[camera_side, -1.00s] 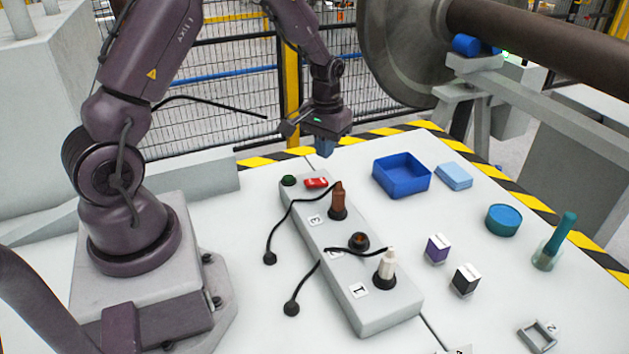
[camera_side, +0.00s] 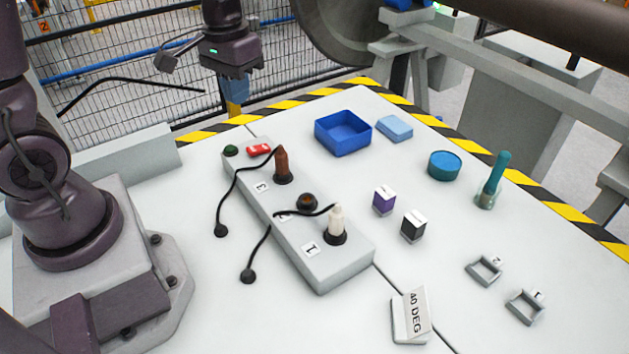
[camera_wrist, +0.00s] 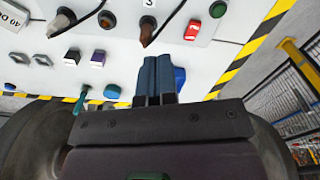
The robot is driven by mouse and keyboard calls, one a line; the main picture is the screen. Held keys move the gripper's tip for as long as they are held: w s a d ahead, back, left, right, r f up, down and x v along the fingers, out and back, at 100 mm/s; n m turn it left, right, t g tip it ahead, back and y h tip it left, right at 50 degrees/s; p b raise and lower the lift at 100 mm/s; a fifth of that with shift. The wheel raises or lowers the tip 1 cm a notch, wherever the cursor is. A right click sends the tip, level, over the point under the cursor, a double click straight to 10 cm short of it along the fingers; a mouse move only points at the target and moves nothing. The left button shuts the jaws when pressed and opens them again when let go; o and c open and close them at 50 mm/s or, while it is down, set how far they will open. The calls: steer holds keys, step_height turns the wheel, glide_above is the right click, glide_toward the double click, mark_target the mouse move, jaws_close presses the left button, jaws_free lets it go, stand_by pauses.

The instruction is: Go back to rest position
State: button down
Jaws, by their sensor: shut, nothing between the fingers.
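My gripper (camera_side: 236,104) is shut and empty. In the side view it hangs above the table's back edge, behind the grey socket box (camera_side: 325,263) and clear of it. Its blue fingers lie side by side in the wrist view (camera_wrist: 156,62). The box carries a brown plug (camera_side: 282,166), a white plug (camera_side: 337,222), an uncovered socket (camera_side: 307,202), a red switch (camera_side: 258,149) and a green button (camera_side: 231,151).
A blue tray (camera_side: 343,141), light blue block (camera_side: 394,128), round teal container (camera_side: 444,166) and teal-handled tool in a holder (camera_side: 493,180) stand to the right. Purple (camera_side: 384,201) and black (camera_side: 413,227) blocks sit nearer. A wire fence (camera_side: 120,70) stands behind.

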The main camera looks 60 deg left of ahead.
steer(key=s+d+r+m+t, duration=0.3)
steer(key=s+d+r+t, duration=0.2)
steer(key=s+d+r, duration=0.3)
steer(key=shift+s+r+m, duration=0.3)
steer(key=shift+s+r, duration=0.55)
steer(key=shift+r, duration=0.9)
